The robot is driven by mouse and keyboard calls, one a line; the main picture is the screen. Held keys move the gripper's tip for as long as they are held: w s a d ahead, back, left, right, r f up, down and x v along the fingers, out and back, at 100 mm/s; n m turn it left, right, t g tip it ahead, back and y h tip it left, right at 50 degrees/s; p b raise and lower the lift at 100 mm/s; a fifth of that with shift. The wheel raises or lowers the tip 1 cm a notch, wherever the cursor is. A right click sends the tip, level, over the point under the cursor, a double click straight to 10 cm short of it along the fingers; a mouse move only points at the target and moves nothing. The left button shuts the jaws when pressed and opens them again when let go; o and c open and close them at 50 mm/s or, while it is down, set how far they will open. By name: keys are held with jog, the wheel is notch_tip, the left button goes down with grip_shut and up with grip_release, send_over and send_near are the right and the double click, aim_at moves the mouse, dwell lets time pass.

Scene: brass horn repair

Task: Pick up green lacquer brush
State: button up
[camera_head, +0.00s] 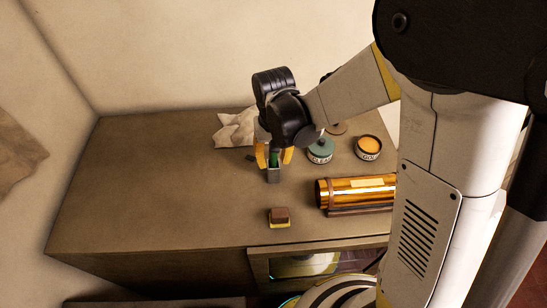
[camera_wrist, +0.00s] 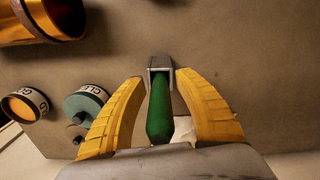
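The green lacquer brush (camera_wrist: 160,112) has a green handle and a grey metal end, seen in the wrist view between the two yellow fingers. In the head view its green handle (camera_head: 273,159) shows below my wrist, with the grey end (camera_head: 273,175) low at the tabletop. My gripper (camera_wrist: 163,82) is open around the brush, with a visible gap on each side of the handle. My gripper (camera_head: 273,154) points down over the table in the head view. Whether the grey end touches the table is unclear.
On the table (camera_head: 150,190), a teal-lidded tin (camera_head: 320,152) and an orange-filled tin (camera_head: 368,147) stand to the right. A brass cylinder (camera_head: 352,192) lies front right. A small brown-and-yellow block (camera_head: 279,216) sits near the front edge. A crumpled cloth (camera_head: 232,130) lies behind. The left side is clear.

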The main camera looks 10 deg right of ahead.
grip_shut()
jog(key=shift+r, duration=0.1)
notch_tip(320, 180, up, 10)
jog(key=shift+f+p, duration=0.1)
jog(key=shift+p, duration=0.55)
